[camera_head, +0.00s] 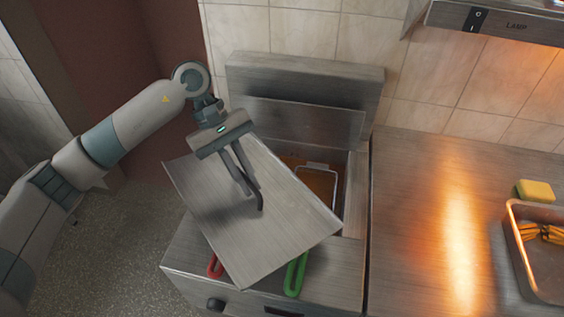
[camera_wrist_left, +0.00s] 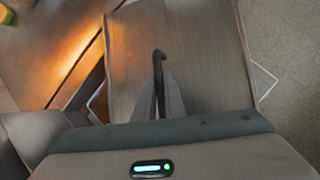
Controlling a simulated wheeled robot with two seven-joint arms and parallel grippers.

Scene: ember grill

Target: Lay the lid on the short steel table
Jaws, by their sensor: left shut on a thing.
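The lid (camera_head: 215,215) is a flat grey metal sheet with a dark bent handle (camera_head: 259,198). My left gripper (camera_head: 247,187) is shut on the handle and holds the lid tilted over the front and left of a steel fryer (camera_head: 350,185). In the left wrist view the lid (camera_wrist_left: 205,55) fills the middle, with its handle (camera_wrist_left: 157,65) between the fingers (camera_wrist_left: 170,100). A steel table (camera_head: 415,215) stands to the right of the fryer, its near top bare. I cannot tell whether it is the short one. My right gripper is not in view.
A fryer basket (camera_head: 318,168) sits in the partly uncovered well. Red (camera_head: 214,266) and green (camera_head: 296,274) handles show below the lid. A metal tray (camera_head: 520,255) with yellow food and a yellow block (camera_head: 535,190) are at the far right. A tiled wall (camera_head: 300,35) stands behind.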

